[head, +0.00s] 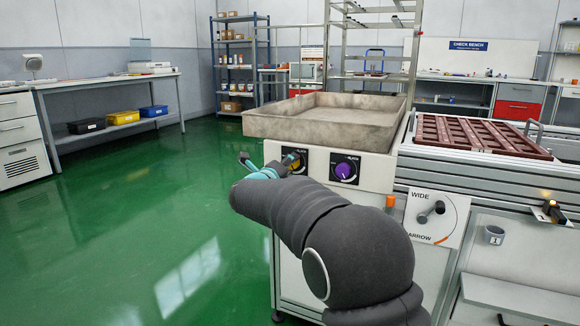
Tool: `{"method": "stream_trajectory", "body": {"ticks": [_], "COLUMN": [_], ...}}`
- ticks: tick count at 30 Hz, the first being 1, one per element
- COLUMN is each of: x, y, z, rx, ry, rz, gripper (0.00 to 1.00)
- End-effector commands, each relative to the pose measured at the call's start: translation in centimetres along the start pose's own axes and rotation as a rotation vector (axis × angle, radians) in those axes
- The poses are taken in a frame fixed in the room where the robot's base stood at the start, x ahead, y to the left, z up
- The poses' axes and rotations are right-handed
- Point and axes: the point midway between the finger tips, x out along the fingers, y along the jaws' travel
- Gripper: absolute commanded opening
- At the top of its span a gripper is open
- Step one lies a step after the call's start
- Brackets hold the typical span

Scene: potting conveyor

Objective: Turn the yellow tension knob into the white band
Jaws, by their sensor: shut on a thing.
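The yellow tension knob (296,161) sits on a black dial plate on the front panel of the potting machine, at the middle of the head view. My gripper (279,168) is at this knob, with its teal-tipped fingers closed on it. My gripper and arm cover much of the knob and the lower left of its dial. The knob's pointer and the white band cannot be made out from here.
A purple knob (344,172) is on a dial just right. Further right are a WIDE/NARROW lever plate (436,215), an orange button (390,201) and a brown tray (480,134) on the conveyor. A grey trough (325,122) stands above. The green floor at left is clear.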

Motion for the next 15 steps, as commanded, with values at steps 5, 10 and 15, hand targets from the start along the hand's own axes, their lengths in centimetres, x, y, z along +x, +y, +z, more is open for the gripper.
{"method": "stream_trajectory", "body": {"ticks": [5,10,15], "x": [0.08,0.08,0.04], "y": [0.02,0.03,0.04], "z": [-0.15,-0.16,-0.10], "rx": [0.003,0.002,0.002], "ry": [0.003,0.003,0.002], "rz": [0.000,0.000,0.000], "gripper": [0.06,0.06,0.66]}}
